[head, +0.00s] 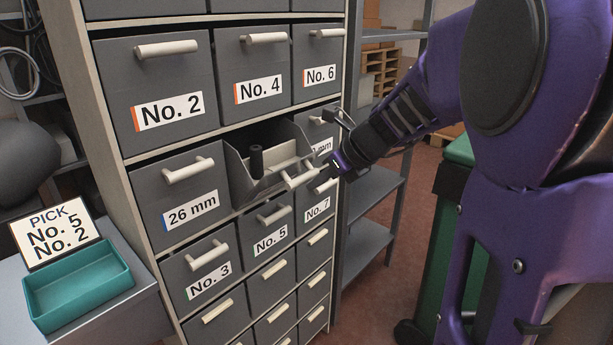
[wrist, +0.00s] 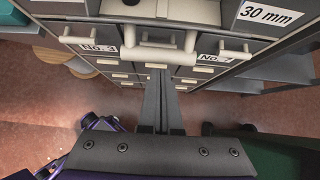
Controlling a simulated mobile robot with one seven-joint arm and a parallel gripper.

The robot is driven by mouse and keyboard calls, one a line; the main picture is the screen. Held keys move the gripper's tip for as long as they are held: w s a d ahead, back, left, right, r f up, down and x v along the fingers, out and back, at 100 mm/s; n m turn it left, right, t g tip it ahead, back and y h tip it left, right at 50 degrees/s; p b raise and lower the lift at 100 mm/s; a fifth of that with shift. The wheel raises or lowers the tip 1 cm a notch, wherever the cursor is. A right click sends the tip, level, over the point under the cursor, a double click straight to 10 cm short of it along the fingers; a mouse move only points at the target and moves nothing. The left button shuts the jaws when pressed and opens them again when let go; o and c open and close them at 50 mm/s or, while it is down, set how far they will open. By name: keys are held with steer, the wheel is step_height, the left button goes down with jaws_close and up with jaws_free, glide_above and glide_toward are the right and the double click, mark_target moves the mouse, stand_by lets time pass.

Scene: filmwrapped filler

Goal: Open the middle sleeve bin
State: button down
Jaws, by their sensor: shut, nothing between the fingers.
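The middle sleeve bin (head: 268,175) is pulled out and tilted forward between the 26 mm bin (head: 180,200) and the bin at the right of that row. Its inside shows, with a dark upright cylinder (head: 256,160) in it. Its pale handle (head: 300,178) is on the lowered front, and this handle is also large in the wrist view (wrist: 158,52). My gripper (head: 327,165) is beside the handle, at its right. In the wrist view its fingers (wrist: 158,72) are together and empty, with the tips by the handle. I cannot tell whether they touch it.
The right bin, 30 mm (wrist: 268,14), is shut. Bins No. 2 (head: 168,100), No. 4 (head: 260,85), No. 6 (head: 318,70), No. 3 (head: 205,270) and No. 5 (head: 268,232) are shut. A teal tray (head: 80,290) stands at left. Grey shelves (head: 370,190) stand right of the cabinet.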

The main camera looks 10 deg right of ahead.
mark_target(305, 175)
steer(key=shift+w+a+r+g+p, duration=0.2)
steer(key=shift+r+p, duration=0.35)
steer(key=shift+p, duration=0.9)
steer(key=shift+w+a+r+g+p, duration=0.15)
steer(key=shift+r+p, duration=0.4)
steer(key=shift+p, duration=0.85)
steer(key=shift+w+a+r+p, duration=0.1)
steer(key=shift+w+r+p, duration=0.15)
steer(key=shift+p, duration=0.25)
steer(key=shift+f, duration=0.2)
